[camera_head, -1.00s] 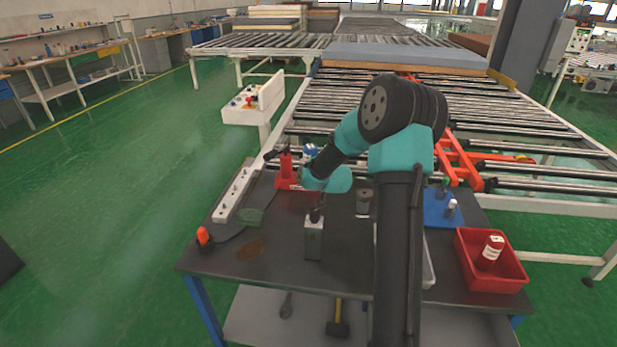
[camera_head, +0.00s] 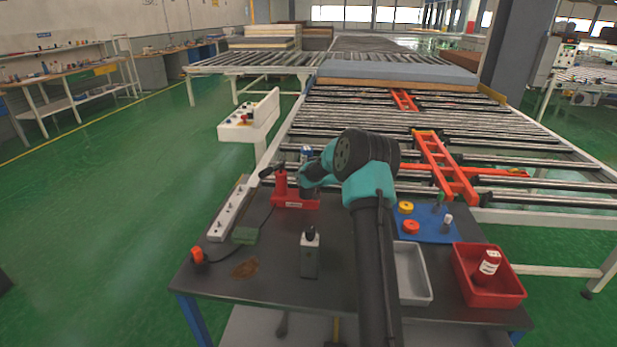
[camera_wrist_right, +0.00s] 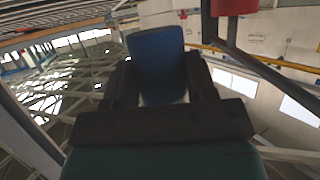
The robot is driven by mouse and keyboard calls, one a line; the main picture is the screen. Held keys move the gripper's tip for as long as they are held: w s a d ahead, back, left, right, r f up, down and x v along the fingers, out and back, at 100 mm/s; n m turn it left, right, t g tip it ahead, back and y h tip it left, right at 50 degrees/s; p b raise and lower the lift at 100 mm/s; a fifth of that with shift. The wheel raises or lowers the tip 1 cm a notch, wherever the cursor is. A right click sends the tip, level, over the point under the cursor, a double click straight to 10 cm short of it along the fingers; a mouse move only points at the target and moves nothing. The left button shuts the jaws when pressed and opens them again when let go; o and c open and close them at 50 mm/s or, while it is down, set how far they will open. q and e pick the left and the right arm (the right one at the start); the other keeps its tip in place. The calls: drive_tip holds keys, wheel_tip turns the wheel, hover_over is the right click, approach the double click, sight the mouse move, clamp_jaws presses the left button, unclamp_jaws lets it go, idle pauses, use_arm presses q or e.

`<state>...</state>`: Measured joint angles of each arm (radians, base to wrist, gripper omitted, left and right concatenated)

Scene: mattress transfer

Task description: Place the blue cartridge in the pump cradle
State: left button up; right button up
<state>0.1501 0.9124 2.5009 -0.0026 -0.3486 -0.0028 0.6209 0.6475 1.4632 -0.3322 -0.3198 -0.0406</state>
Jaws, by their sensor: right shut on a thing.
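The blue cartridge (camera_head: 306,152) stands above the red pump (camera_head: 281,185), held in my right gripper (camera_head: 308,168). In the right wrist view the blue cartridge (camera_wrist_right: 158,62) fills the space between the two dark fingers of my right gripper (camera_wrist_right: 160,90), which is shut on it. The red pump, with a black handle, stands on a red base at the back left of the dark table. The cradle is partly hidden by my gripper, and I cannot tell whether the cartridge touches it. My left gripper is not in view.
A white power strip (camera_head: 230,212) lies at the left edge.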

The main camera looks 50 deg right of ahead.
drive_tip(key=shift+w+d+f, duration=0.25)
drive_tip(key=shift+f, duration=1.5)
drive_tip(key=shift+f, duration=0.6)
drive_tip(key=o, duration=1)
drive_tip(key=shift+r, duration=0.1)
